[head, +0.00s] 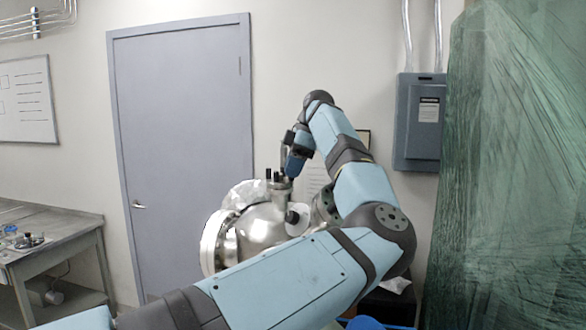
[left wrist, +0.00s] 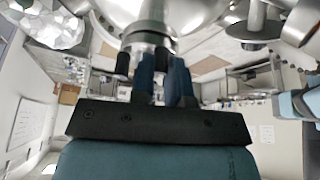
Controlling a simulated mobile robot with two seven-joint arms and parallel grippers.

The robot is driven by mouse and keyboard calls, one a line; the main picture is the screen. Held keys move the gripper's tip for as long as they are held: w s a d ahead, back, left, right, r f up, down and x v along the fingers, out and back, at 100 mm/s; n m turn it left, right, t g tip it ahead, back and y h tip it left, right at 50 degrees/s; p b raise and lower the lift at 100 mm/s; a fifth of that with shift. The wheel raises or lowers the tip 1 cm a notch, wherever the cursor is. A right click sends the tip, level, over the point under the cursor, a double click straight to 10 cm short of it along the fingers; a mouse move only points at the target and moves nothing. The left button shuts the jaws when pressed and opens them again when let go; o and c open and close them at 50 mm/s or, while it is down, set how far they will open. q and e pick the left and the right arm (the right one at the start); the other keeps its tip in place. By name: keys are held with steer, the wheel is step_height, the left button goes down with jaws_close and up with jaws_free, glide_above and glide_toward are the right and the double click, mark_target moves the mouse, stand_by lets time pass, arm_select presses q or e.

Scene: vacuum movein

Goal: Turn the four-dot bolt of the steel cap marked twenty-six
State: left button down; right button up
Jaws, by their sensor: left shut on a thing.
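A shiny round steel vessel (head: 250,232) stands in the middle of the head view, with a short capped port on top. The steel cap (head: 281,186) carries upright black bolts (head: 268,174); its number and the dots are too small to read. My left gripper (head: 290,175) reaches down onto the cap's right side and is shut on a dark bolt there. In the left wrist view, the blue fingers (left wrist: 165,72) close around that bolt, mostly hidden between them. Another black bolt (left wrist: 123,66) stands just left of the fingers, by the cap's rim (left wrist: 148,32). My right gripper is not in view.
A workbench (head: 50,240) with small metal parts stands at the left. Behind are a grey door (head: 185,150) and an electrical box (head: 420,122). A green plastic sheet (head: 520,170) hangs at the right. My left arm crosses in front of the vessel.

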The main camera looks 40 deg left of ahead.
arm_select(q)
steer(key=shift+a+n+h, duration=0.1)
steer(key=shift+n+h, duration=0.3)
steer(key=shift+n, duration=0.8)
steer(key=shift+g, duration=0.3)
steer(key=c, duration=1.4)
jaws_free()
steer(key=shift+w+r, duration=0.1)
steer(key=v, duration=1.3)
steer(key=shift+r, duration=0.35)
